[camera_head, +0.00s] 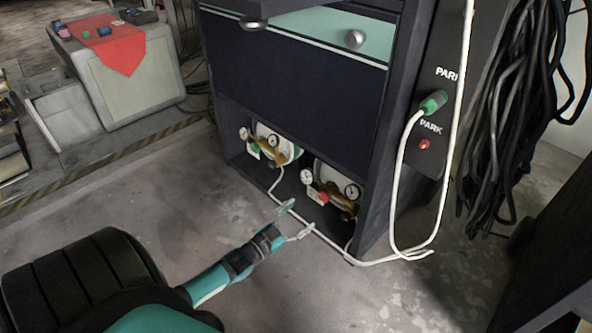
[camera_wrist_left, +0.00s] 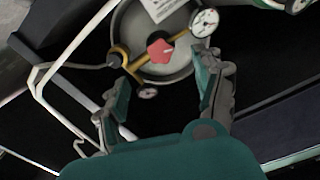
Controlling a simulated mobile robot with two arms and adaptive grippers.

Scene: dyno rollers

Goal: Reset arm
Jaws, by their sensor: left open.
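My left gripper (camera_head: 294,222) is open and empty, low in front of the dark cabinet (camera_head: 290,110). It also shows in the left wrist view (camera_wrist_left: 165,100), its fingers spread in front of a round tank with a red knob (camera_wrist_left: 160,50) and a gauge (camera_wrist_left: 205,22). A white cable runs behind the fingers. My right gripper does not show in either view.
Two tanks with gauges, one with a green part (camera_head: 268,142) and one with a red part (camera_head: 318,195), sit in the cabinet's lower opening. A green plug (camera_head: 433,102) with a white cable (camera_head: 392,200) is on the side panel. Black cables (camera_head: 505,100) hang at right. The floor (camera_head: 130,200) at left is clear.

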